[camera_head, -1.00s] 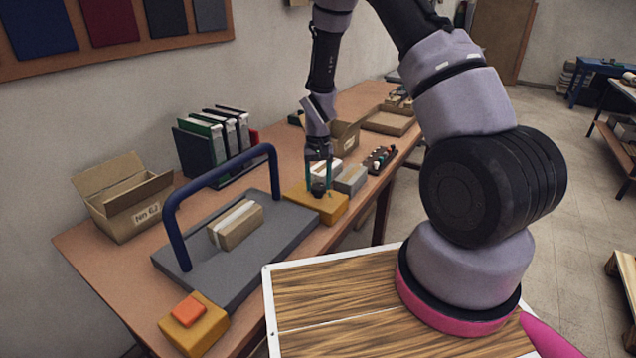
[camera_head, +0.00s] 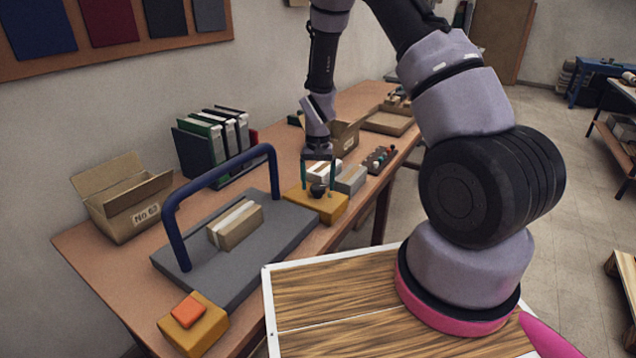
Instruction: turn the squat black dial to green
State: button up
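The squat black dial (camera_head: 317,190) sits on top of a yellow-orange block (camera_head: 328,210) near the table's front edge. My gripper (camera_head: 318,188) points down over the dial. Its two thin green fingers stand apart, one on each side of the dial, with a visible gap between finger and dial. The gripper looks open. The dial is small here, and no green mark or pointer on it can be made out.
A grey plate (camera_head: 235,255) with a blue arch handle (camera_head: 215,180) and a wrapped parcel (camera_head: 236,225) lies left of the block. A grey box (camera_head: 351,180) stands close right of the dial. An orange button on a yellow block (camera_head: 193,325) is at the near corner.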

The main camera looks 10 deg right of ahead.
notch_tip(320, 180, up, 11)
dwell(0.7)
jog(key=shift+f, duration=0.1)
notch_tip(320, 180, up, 12)
jog(key=t+y, duration=0.1)
jog(key=t, duration=0.1)
send_over(318, 185)
jog(key=s+d, duration=0.2)
jog(key=s, duration=0.1)
jog(key=s+d+r+t, duration=0.15)
jog(key=s+r, duration=0.35)
jog(key=r, duration=0.5)
jog(key=s+d+r+t, duration=0.1)
jog(key=s+r, duration=0.3)
jog(key=s, duration=0.4)
jog(key=s+d+r+m+t+y, duration=0.1)
jog(key=s+r+t, duration=0.1)
jog(key=s+r, duration=0.3)
jog(key=s, duration=0.3)
jog(key=shift+s+d+r+t, duration=0.25)
jog(key=shift+d+r+t, duration=0.05)
jog(key=shift+d+t, duration=0.1)
